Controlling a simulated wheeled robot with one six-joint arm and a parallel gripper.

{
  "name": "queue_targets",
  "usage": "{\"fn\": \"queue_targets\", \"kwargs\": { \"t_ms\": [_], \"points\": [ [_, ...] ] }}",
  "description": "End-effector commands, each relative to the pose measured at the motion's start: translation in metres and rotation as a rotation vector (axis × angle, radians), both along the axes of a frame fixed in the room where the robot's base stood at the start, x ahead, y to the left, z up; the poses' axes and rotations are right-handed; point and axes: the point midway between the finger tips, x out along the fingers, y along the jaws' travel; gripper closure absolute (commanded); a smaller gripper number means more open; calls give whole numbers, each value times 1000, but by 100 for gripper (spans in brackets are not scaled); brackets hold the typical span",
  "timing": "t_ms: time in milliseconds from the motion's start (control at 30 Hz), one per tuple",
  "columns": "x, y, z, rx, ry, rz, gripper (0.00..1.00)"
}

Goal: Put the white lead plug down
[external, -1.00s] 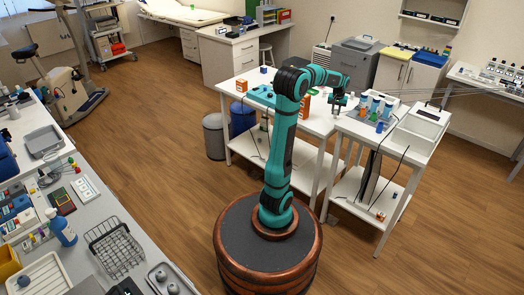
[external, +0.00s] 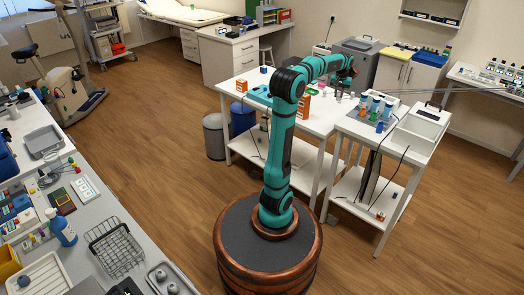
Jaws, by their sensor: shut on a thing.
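My gripper (external: 345,77) is in the external view at the end of my teal and black arm, raised above the far right part of the white table. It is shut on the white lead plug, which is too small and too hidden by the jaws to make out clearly. The gripper is apart from the tabletop. Small pale items stand on the table below it.
Dark and grey cables hang and stretch around the cart.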

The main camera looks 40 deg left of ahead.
Motion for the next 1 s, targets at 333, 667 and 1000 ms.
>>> {"fn": "queue_targets", "kwargs": {
  "t_ms": [333,667,1000],
  "points": [
    [1,0,81,1,-4,0,100],
    [-2,-24,108,0,-1,-41,100],
    [-12,-85,107,0,-1,-147,100]
  ]
}}
